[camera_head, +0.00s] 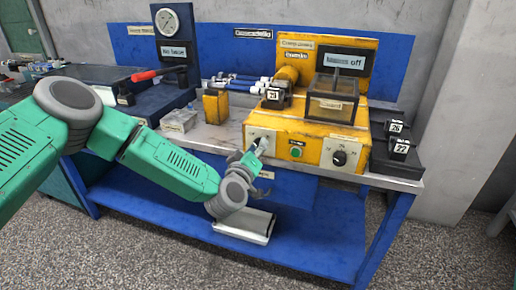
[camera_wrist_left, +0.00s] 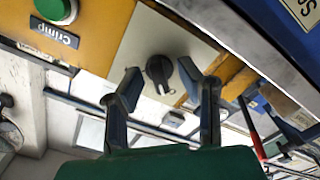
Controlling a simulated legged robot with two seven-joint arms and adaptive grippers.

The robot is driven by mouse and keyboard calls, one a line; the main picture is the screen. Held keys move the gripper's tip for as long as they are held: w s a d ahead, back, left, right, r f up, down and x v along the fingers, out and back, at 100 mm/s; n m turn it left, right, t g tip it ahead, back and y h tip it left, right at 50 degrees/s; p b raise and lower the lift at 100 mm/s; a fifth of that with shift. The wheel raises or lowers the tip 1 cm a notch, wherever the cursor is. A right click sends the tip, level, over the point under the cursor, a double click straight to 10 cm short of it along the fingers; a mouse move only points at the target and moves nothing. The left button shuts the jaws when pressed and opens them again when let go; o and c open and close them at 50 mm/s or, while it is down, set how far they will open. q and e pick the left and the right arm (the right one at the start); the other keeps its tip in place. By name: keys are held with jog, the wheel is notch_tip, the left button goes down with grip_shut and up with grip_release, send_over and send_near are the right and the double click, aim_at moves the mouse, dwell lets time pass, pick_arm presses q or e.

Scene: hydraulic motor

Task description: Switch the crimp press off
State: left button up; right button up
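The yellow crimp press (camera_head: 312,128) stands on the bench. On its front are a green button (camera_head: 295,152) and a black rotary knob (camera_head: 339,158) on a pale plate at right. My left gripper (camera_head: 255,147) is at the left pale plate (camera_head: 262,133) on the press front. In the left wrist view, a black rotary switch (camera_wrist_left: 158,70) sits on this plate. The open fingers of my left gripper (camera_wrist_left: 160,84) stand on either side of it; contact cannot be told. The green button (camera_wrist_left: 55,8) shows above a "Crimp" label. My right gripper is not in view.
A display (camera_head: 346,62) on the press back ends in "off". A clear-sided box (camera_head: 333,98) stands on the press. Black numbered blocks (camera_head: 398,146) stand at right. A gauge stand (camera_head: 172,55) and a red-handled tool (camera_head: 146,75) are at left.

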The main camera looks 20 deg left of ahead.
pick_arm(q)
jog(key=shift+w, duration=0.4)
grip_shut()
jog(key=shift+n, duration=0.4)
grip_release()
jog(key=shift+a, duration=0.1)
